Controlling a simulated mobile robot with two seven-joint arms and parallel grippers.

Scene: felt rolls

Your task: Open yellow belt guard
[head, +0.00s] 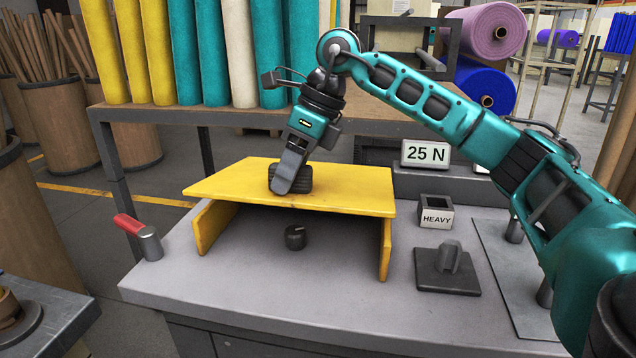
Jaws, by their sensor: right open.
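The yellow belt guard (345,197) stands on the grey bench (190,275). It has a flat top panel and two side panels, and its front is open. My right gripper (289,183) points down at the middle of the guard's top panel and is open. A dark ribbed piece (304,177) shows by its fingertips. I cannot tell whether it is a handle on the guard or whether the fingers touch it. A small black knob (295,238) sits under the guard. My left gripper is out of view.
A red-handled lever (130,224) stands left of the guard. To the right are a box marked HEAVY (436,216), a dark block on a plate (448,270) and a 25 N sign (425,154). Upright felt rolls (205,50) stand behind. The bench front is clear.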

